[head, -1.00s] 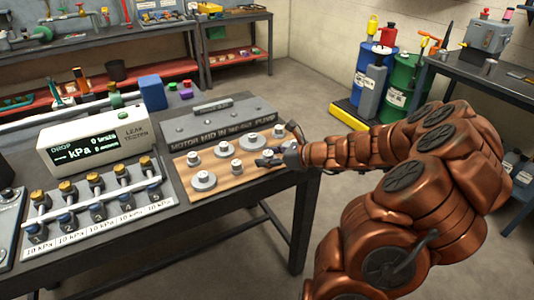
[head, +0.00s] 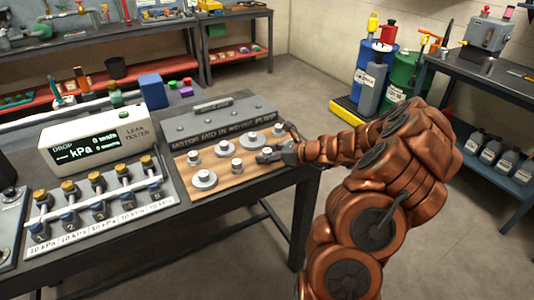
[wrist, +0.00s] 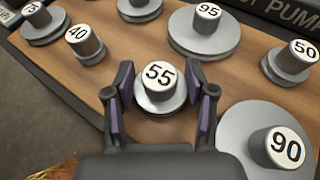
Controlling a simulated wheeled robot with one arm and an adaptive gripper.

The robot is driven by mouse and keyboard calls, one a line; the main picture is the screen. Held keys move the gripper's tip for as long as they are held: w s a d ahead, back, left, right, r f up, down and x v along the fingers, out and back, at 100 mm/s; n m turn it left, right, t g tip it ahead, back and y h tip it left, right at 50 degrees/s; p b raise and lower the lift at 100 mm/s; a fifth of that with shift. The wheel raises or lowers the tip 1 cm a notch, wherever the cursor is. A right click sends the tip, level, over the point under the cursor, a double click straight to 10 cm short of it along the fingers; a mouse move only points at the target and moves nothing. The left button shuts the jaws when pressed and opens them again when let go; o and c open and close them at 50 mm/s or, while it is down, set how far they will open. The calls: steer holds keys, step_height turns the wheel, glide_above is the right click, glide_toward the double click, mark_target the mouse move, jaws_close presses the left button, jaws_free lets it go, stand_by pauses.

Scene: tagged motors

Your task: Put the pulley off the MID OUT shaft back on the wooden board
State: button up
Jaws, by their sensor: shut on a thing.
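My gripper (wrist: 160,85) is shut on the pulley marked 55 (wrist: 158,92), one finger on each side of its hub. The pulley is grey with a white top and stands upright over the wooden board (wrist: 101,76); I cannot tell whether it touches the board. In the head view my gripper (head: 273,153) is at the right part of the board (head: 224,186) and partly hides the pulley.
Other pulleys surround the held one: 90 (wrist: 262,138) close at the right, 95 (wrist: 204,35) behind, 50 (wrist: 290,60) at right and 40 (wrist: 86,42) at left. The leak tester (head: 95,141) and a row of valves (head: 98,197) stand left of the board.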

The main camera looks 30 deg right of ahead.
steer(key=o, duration=1.2)
steer(key=shift+f, duration=0.1)
